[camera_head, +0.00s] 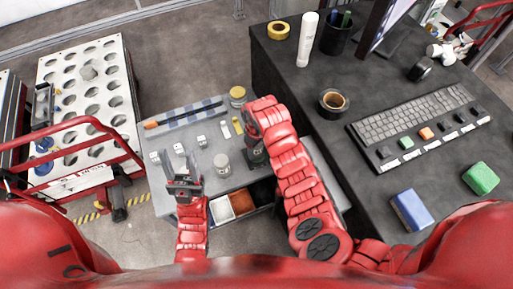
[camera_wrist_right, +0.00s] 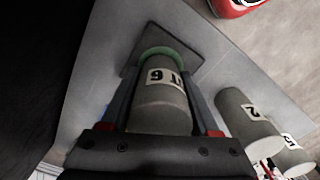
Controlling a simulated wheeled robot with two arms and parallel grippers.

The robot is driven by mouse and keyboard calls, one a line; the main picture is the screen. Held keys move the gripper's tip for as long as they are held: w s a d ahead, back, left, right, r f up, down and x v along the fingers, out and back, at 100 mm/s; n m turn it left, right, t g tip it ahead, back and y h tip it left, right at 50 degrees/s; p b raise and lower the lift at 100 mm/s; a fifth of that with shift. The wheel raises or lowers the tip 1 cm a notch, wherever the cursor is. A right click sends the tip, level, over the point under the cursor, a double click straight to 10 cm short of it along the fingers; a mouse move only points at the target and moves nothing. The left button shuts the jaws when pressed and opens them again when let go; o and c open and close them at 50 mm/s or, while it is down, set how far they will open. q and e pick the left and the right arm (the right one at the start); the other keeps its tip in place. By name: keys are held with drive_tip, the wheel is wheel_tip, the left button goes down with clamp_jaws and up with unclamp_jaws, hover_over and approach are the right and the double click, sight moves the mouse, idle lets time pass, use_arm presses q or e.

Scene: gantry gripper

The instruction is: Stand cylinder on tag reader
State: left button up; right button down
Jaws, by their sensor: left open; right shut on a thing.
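My right gripper (camera_head: 257,158) is shut on a grey cylinder (camera_wrist_right: 163,98) with a white label ending in "T 6". In the right wrist view the fingers (camera_wrist_right: 165,92) flank the cylinder. Its far end meets a green ring on a dark square plate, the tag reader (camera_wrist_right: 184,40). I cannot tell whether the cylinder rests on it or hangs just above. In the head view my right arm mostly hides the cylinder and reader. My left gripper (camera_head: 184,187) is open and empty over the left front of the grey table (camera_head: 206,142).
Two more grey labelled cylinders stand beside the held one, a nearer one (camera_wrist_right: 248,118) and a farther one (camera_wrist_right: 291,155).

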drive_tip(key=shift+f, duration=0.2)
drive_tip(key=shift+c, duration=0.6)
unclamp_jaws()
drive_tip(key=shift+r, duration=0.1)
drive_tip(key=shift+r, duration=0.1)
wheel_tip(320, 180, up, 6)
drive_tip(key=shift+w+r+b, duration=0.1)
drive_tip(key=shift+r+b, duration=0.15)
drive_tip(key=shift+b, duration=0.35)
wheel_tip(320, 180, up, 4)
drive_tip(key=p, duration=0.3)
drive_tip(key=shift+r, duration=0.8)
drive_tip(key=shift+s+f, duration=0.1)
drive_tip(key=shift+s, duration=0.1)
